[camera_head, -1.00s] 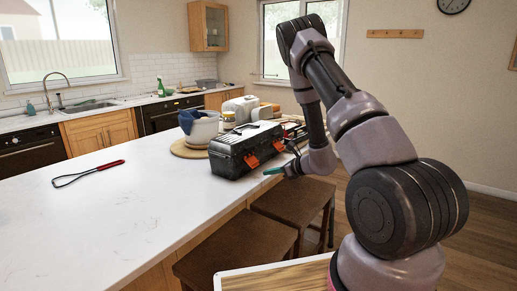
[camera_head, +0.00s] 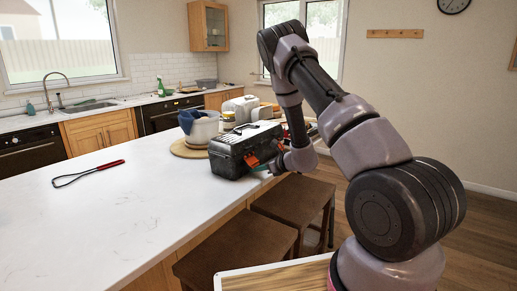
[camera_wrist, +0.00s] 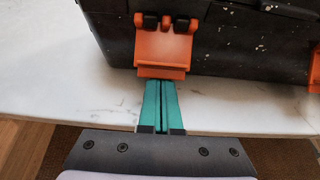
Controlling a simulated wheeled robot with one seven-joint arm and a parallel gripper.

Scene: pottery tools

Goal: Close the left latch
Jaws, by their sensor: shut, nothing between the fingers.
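The black toolbox (camera_head: 228,158) stands near the counter's edge, its latched front facing my arm. Its left latch (camera_head: 251,161) is orange. In the wrist view the left latch (camera_wrist: 163,46) hangs from two black hinge lugs, with its lower lip sticking out towards the camera. My gripper (camera_head: 262,167) is at that latch. In the wrist view the teal fingers of my gripper (camera_wrist: 161,83) are together and empty, their tips right at the latch's lower edge. I cannot tell whether they touch it. The right latch (camera_wrist: 315,68) shows only in part at the right edge.
The white counter (camera_head: 120,205) runs below the box. A pot (camera_head: 202,127) with a blue cloth stands on a round board behind it. Two brown stools (camera_head: 290,207) stand under the counter's edge.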

